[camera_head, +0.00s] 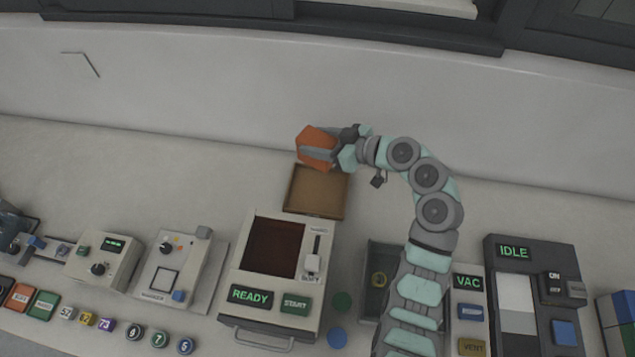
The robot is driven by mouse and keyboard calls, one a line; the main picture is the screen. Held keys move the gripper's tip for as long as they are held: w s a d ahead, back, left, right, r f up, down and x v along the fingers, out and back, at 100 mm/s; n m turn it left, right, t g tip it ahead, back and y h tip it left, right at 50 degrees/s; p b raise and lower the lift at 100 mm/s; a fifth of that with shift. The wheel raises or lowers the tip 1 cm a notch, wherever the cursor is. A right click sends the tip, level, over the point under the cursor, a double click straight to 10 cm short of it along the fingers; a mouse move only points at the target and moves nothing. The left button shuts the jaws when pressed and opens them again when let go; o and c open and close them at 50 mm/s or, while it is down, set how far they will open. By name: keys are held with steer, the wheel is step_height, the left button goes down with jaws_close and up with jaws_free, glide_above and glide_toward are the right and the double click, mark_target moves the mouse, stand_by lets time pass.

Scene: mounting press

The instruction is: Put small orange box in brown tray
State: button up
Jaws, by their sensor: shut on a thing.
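My gripper (325,152) is shut on the small orange box (313,137), with a grey finger lying across its front face. The box is tilted and appears held above the far edge of the brown tray (334,209), near its upper left side. The tray lies flat behind the machine marked READY, and its visible floor is empty. The tray's far edge is partly hidden by the box and gripper. Any gap between the box and the tray is hard to judge from this view.
The READY machine (234,270) stands just in front of the tray. A dark grey bin (373,291) stands partly behind my arm. The VAC panel (467,283) and IDLE unit (551,260) are at right. Bare counter (220,185) lies left of the tray, with a wall behind.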

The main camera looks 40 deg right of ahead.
step_height(320, 180, down, 16)
steer(key=shift+r, duration=0.15)
stand_by(0.3)
steer(key=o, duration=1.6)
steer(key=b+v, duration=0.1)
steer(key=v, duration=1.1)
steer(key=shift+d, duration=0.1)
